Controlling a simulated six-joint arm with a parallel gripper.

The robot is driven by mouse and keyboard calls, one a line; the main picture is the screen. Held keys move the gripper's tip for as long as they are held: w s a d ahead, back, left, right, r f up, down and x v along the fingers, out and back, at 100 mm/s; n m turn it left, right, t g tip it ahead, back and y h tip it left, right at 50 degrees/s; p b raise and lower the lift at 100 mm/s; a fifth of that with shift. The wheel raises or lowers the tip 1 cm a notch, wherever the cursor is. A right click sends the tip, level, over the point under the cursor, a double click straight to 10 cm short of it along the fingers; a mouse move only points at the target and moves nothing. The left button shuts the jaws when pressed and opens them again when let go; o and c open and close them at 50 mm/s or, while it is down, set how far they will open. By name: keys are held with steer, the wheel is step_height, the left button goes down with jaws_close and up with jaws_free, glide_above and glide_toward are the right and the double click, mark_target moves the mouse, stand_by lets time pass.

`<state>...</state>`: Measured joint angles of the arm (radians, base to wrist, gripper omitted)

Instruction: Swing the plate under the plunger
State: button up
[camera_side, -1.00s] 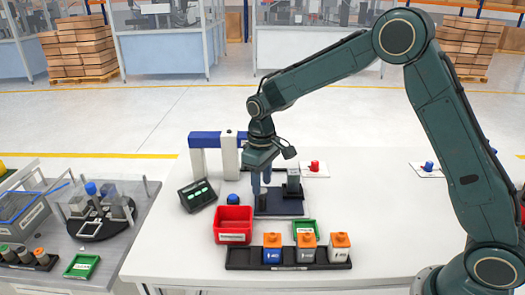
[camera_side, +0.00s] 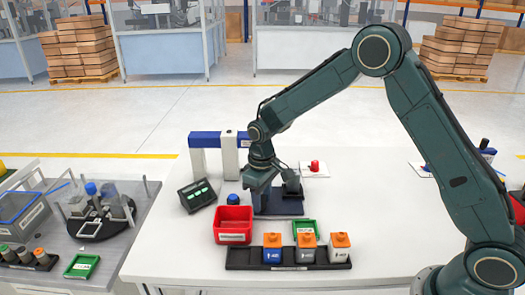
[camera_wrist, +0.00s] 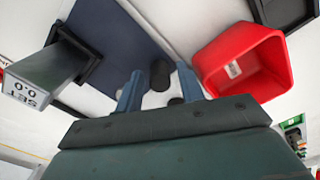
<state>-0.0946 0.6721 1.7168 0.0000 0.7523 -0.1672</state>
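The dark blue plate (camera_side: 285,202) lies on the white table below my gripper. In the wrist view the plate (camera_wrist: 115,30) runs up and away from the fingers. A black round knob (camera_wrist: 160,75) stands near its edge, between my two fingertips with a gap on each side. My gripper (camera_side: 256,203) is low over the plate's left part, and it is open in the wrist view (camera_wrist: 160,82). A grey block (camera_wrist: 42,75) with a marked face stands in a dark holder at the plate's far side; it also shows in the side view (camera_side: 292,186). I cannot make out a plunger.
A red bin (camera_side: 233,222) stands close to my gripper at the front left. A black tray (camera_side: 245,257) holds orange-topped blocks in front. A green tray (camera_side: 305,228), a display box (camera_side: 197,195), a blue button (camera_side: 234,198) and a blue-topped frame (camera_side: 205,140) stand around the plate.

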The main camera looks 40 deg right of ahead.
mark_target(275, 207)
steer(key=c, duration=0.6)
steer(key=shift+o, duration=0.2)
steer(key=shift+s+d, duration=0.1)
steer(key=shift+d, duration=0.1)
steer(key=shift+s+d, duration=0.45)
steer(key=shift+d, duration=0.3)
steer(key=shift+s+d, duration=0.35)
steer(key=shift+d, duration=0.4)
